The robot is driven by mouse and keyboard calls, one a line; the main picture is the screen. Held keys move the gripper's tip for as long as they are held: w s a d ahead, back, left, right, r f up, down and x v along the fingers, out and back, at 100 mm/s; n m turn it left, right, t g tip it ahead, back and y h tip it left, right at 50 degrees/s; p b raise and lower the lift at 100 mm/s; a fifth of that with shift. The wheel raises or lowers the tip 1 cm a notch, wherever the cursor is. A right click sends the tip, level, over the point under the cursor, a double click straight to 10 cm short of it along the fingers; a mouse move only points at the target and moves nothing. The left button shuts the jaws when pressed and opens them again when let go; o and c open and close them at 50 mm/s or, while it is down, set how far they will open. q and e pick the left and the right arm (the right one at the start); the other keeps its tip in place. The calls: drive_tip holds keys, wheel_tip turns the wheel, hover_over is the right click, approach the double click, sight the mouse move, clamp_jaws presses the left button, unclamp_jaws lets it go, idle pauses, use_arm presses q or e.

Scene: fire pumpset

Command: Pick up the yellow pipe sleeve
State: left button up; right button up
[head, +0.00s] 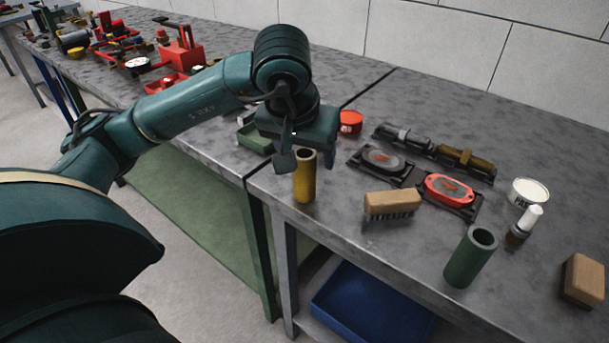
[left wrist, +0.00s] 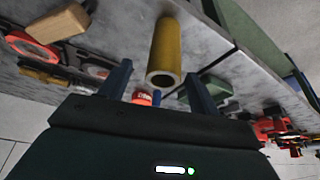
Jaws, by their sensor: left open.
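The yellow pipe sleeve (head: 304,182) stands upright on the grey workbench near its front edge, its open top showing. My left gripper (head: 308,159) is open just above and around its top, with one finger in front to the left and the other to the right. In the left wrist view the sleeve (left wrist: 166,47) shows its open end toward me, between the tips of my left gripper's two fingers (left wrist: 158,82). I cannot tell whether a finger touches it. My right gripper is not in view.
A wooden brush (head: 392,204), a green sleeve (head: 470,257), a red oval part (head: 449,188) and a white tub (head: 529,192) stand to the right. A red round tin (head: 350,122) is behind the gripper. A green tray (head: 254,137) is to the left.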

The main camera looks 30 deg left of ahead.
sight(306, 169)
use_arm(q)
drive_tip(key=shift+s+x, duration=0.2)
drive_tip(key=shift+x, duration=1.2)
drive_tip(key=shift+s+x, duration=0.2)
drive_tip(key=shift+x, duration=1.15)
drive_tip(key=shift+a+f, duration=0.1)
drive_tip(key=shift+f, duration=0.05)
drive_tip(key=shift+c, duration=0.3)
clamp_jaws()
